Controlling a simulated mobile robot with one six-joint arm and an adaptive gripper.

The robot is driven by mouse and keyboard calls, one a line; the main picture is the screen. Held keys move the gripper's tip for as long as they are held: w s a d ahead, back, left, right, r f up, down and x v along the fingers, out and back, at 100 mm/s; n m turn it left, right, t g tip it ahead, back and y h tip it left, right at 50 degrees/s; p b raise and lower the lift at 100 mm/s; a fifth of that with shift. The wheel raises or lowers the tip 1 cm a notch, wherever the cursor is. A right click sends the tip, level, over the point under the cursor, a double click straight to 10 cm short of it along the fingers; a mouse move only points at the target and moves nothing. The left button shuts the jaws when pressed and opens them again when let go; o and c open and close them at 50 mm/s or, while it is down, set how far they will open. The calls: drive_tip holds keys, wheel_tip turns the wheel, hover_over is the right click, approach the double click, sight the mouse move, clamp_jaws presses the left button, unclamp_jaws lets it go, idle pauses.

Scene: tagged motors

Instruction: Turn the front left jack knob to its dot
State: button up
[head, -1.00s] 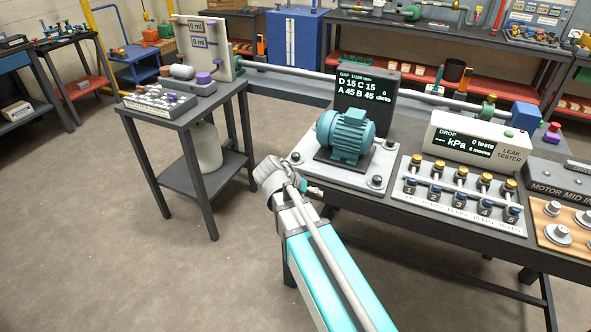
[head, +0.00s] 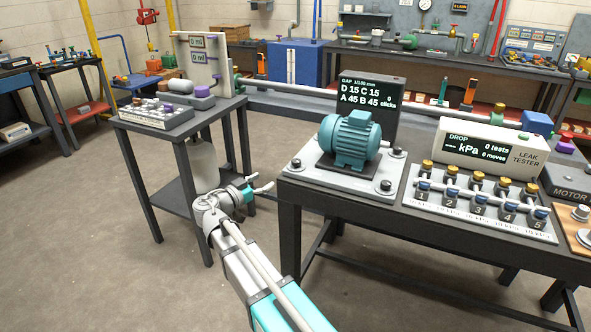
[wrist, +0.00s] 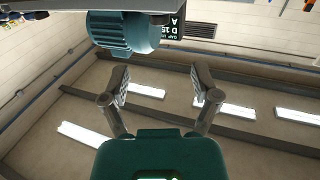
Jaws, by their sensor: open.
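The teal motor (head: 349,139) sits on a pale plate (head: 340,181) on the dark bench. The plate bears dark jack knobs at its corners: the front left knob (head: 297,164), the front right knob (head: 386,186) and a back right knob (head: 397,152). Dots on the knobs are too small to make out. My gripper (head: 258,184) is open and empty, left of the bench's left end and apart from the front left knob. In the wrist view, my spread fingers (wrist: 161,78) have nothing between them; the motor (wrist: 122,35) shows at the upper left.
A gap display (head: 369,100) behind the motor reads D 15, C 15, A 45, B 45, 0 clicks. A leak tester (head: 487,146) and a valve panel (head: 478,205) stand to the right. A side table (head: 183,127) stands left of my gripper, with open floor between.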

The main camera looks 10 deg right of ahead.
sight(293, 165)
drive_tip(key=shift+d, duration=0.1)
idle(0.3)
drive_tip(key=x, duration=1.3)
drive_tip(key=shift+w+d, duration=0.25)
clamp_jaws()
idle(0.3)
